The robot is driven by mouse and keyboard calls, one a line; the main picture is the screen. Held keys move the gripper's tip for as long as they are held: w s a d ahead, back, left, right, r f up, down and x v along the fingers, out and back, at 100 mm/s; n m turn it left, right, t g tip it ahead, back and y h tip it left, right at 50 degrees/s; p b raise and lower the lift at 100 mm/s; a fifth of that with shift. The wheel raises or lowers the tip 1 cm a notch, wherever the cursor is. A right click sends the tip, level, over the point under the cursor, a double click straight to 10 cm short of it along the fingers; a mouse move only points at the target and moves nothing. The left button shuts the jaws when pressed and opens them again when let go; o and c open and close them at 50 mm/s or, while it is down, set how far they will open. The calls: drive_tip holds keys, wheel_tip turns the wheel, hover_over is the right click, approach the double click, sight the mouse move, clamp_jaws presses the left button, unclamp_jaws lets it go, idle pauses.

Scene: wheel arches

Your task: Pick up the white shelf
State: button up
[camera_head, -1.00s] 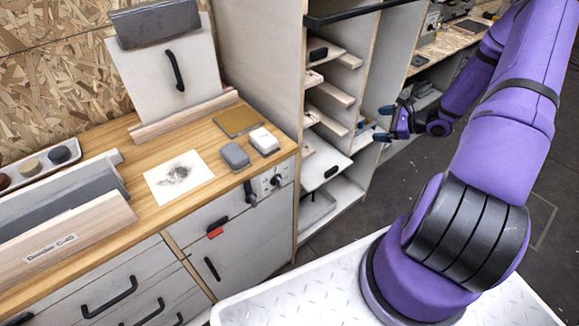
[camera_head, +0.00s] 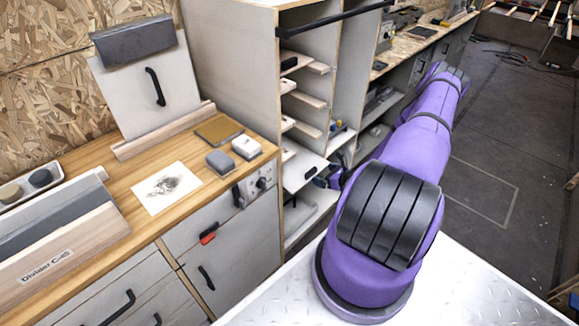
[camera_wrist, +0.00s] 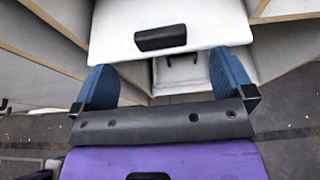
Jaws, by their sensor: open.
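The white shelf (camera_head: 298,168) is a thin white panel with a black handle, low in the tall cabinet. It also shows in the wrist view (camera_wrist: 205,22), its black handle (camera_wrist: 160,38) centred near its front edge. My gripper (camera_wrist: 162,66) is open, its two blue fingers spread to either side of the handle, and nothing is visibly held between them. In the head view my gripper (camera_head: 328,178) is small and partly hidden by my arm, close to the front of the shelf. I cannot tell whether the fingers touch it.
Wooden cabinet walls (camera_wrist: 56,28) flank the shelf. Other pale shelves (camera_head: 305,98) sit above it. A lower compartment with another handled white panel (camera_wrist: 182,72) is beneath. A workbench (camera_head: 125,190) with drawers stands at left. Open floor (camera_head: 500,130) lies at right.

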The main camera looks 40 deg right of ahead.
sight(310, 170)
drive_tip(key=x, duration=0.8)
drive_tip(key=shift+w+r, duration=0.15)
drive_tip(key=shift+w, duration=0.05)
drive_tip(key=c, duration=1.1)
drive_tip(key=shift+c, duration=0.2)
drive_tip(key=shift+r, duration=0.2)
drive_tip(key=shift+r, duration=0.2)
wheel_tip(310, 170, up, 3)
drive_tip(key=shift+f, duration=0.1)
drive_tip(key=s+d, duration=0.3)
drive_tip(key=s, duration=4.2)
drive_tip(key=shift+d, duration=0.15)
